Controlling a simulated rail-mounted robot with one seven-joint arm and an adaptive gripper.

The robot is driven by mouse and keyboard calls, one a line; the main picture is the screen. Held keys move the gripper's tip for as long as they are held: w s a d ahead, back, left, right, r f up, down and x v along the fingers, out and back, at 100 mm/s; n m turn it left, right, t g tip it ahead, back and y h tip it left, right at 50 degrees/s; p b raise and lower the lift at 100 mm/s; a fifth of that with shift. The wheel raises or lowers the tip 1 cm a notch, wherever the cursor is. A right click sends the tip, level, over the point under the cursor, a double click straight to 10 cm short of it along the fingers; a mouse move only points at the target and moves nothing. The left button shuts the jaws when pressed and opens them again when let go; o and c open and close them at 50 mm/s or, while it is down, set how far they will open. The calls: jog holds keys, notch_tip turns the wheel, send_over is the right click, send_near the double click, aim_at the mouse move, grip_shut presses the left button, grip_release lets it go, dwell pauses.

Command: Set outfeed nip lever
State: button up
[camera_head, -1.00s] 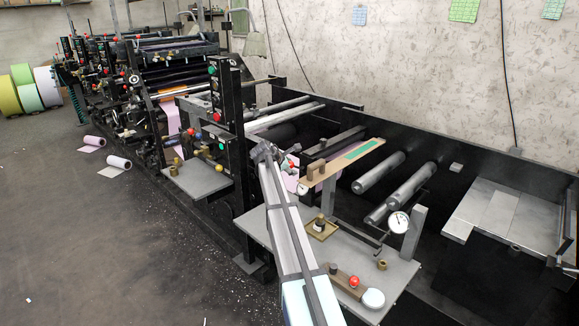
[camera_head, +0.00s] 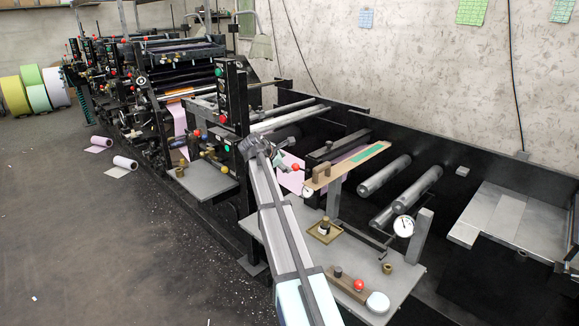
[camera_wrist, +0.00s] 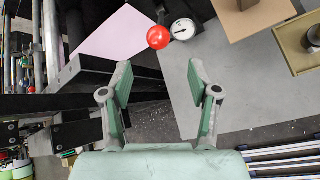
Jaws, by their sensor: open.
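A lever with a red ball knob (camera_head: 295,167) stands beside the outfeed roller section in the head view; I take it for the nip lever. In the wrist view the red knob (camera_wrist: 158,37) is ahead of my gripper (camera_wrist: 160,75), just beyond the fingertips and between their lines. The two fingers are spread with nothing between them. In the head view my gripper (camera_head: 266,150) is just left of the knob, apart from it. Most of the lever's shaft is hidden behind the knob and the dark frame.
A round dial gauge (camera_wrist: 182,29) sits right beside the knob. A tan board (camera_head: 345,166) and a grey side table (camera_head: 345,250) lie to the right; the table carries another red knob (camera_head: 359,285). A black control post (camera_head: 233,95) rises on the left, close to my gripper.

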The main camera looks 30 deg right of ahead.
jog(key=shift+v, duration=0.9)
jog(key=s+a+f+m+g+y, duration=0.15)
jog(key=s+a+f+m, duration=0.4)
jog(key=f, duration=0.75)
jog(key=s+a+f+m+g+y, duration=0.1)
jog(key=s+a+f+m+y, duration=0.2)
jog(key=s+a+f, duration=0.65)
jog(key=s+a+f+m+g+y, duration=0.3)
jog(key=s+f, duration=0.5)
jog(key=f, duration=0.9)
jog(key=s+a+f+m+g, duration=0.1)
jog(key=s+a+f, duration=0.25)
jog(key=s, duration=0.35)
jog(key=s+a+f+m+y, duration=0.1)
jog(key=s+a+f, duration=0.1)
jog(key=s+f, duration=0.35)
jog(key=s+a+f+m+g, duration=0.1)
jog(key=s+a+f+m, duration=0.15)
jog(key=s, duration=0.45)
jog(key=s+a+f+g, duration=0.2)
jog(key=s+a+f, duration=0.1)
jog(key=s, duration=0.9)
jog(key=s+a+f+n+g, duration=0.1)
jog(key=s+a+f+g, duration=0.1)
jog(key=s, duration=1)
jog(key=shift+a+f+y, duration=0.45)
jog(key=shift+f, duration=0.5)
